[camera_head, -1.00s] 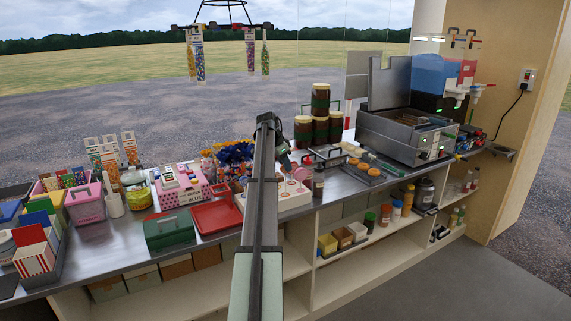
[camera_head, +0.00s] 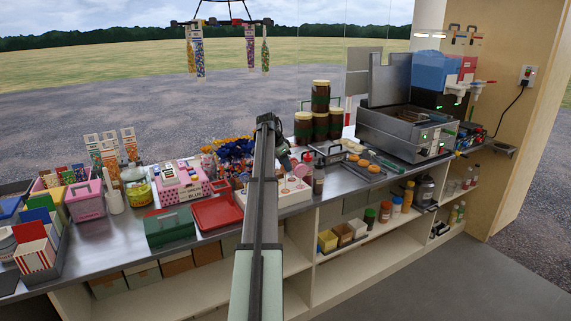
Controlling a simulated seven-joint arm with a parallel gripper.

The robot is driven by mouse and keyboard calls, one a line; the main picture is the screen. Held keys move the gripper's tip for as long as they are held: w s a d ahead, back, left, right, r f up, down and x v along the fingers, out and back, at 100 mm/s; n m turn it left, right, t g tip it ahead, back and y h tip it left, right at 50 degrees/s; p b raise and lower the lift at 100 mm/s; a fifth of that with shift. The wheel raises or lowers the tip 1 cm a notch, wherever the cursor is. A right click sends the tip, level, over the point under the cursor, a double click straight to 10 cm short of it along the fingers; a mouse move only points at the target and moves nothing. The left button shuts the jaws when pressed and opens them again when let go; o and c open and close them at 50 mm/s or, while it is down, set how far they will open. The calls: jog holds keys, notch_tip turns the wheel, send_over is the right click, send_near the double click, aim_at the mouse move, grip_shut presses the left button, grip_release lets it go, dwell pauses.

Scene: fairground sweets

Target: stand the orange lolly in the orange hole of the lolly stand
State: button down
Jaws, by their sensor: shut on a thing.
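The lolly stand (camera_head: 288,206) is a pale block on the counter, right of the red tray and partly behind my arm. Pinkish and red round shapes show on its top; I cannot tell an orange hole among them. My gripper (camera_head: 288,166) is small and dark, pointing down just behind and above the stand, partly hidden by my arm. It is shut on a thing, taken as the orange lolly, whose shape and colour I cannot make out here. I cannot tell whether the held thing touches the stand.
The red tray (camera_head: 217,213) and green box (camera_head: 170,228) lie left of the stand. A small dark jar (camera_head: 318,182) stands close at its right. Stacked dark jars (camera_head: 320,122) rise behind. The steel cooker (camera_head: 404,134) is farther right.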

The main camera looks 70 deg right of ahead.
aim_at(285, 172)
jog(key=shift+f, duration=0.65)
dwell(0.6)
jog(key=shift+f, duration=0.75)
jog(key=shift+f, duration=0.3)
jog(key=c, duration=0.9)
grip_release()
jog(key=shift+c, duration=0.2)
jog(key=shift+o, duration=0.5)
